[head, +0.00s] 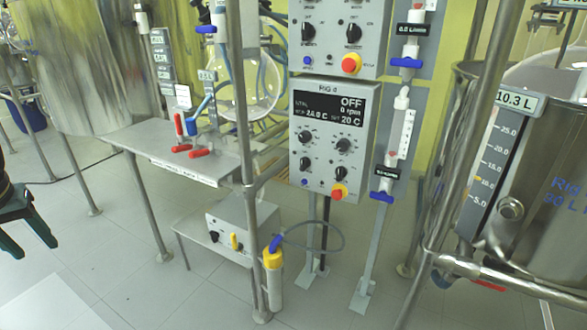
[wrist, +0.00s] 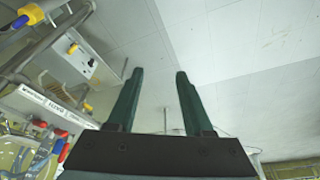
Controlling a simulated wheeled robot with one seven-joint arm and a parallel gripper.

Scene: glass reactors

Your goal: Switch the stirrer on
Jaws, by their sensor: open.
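The grey RIG 4 control panel (head: 320,165) stands at mid-picture in the head view. Its dark display (head: 338,106) reads OFF, 0 rpm, 24.0 C and 20 C. The small knob labels are too blurred to read. My gripper (head: 32,246) shows at the left edge of the head view, far left of the panel. In the wrist view my gripper (wrist: 158,72) has its two green fingers apart with nothing between them.
A low grey box (head: 232,232) with black knobs and a yellow switch sits on a shelf. A steel frame post (head: 243,130) stands left of the panel. Valves with red handles (head: 200,153) lie on a ledge. A steel vessel (head: 545,190) stands right. Tiled floor is clear at front left.

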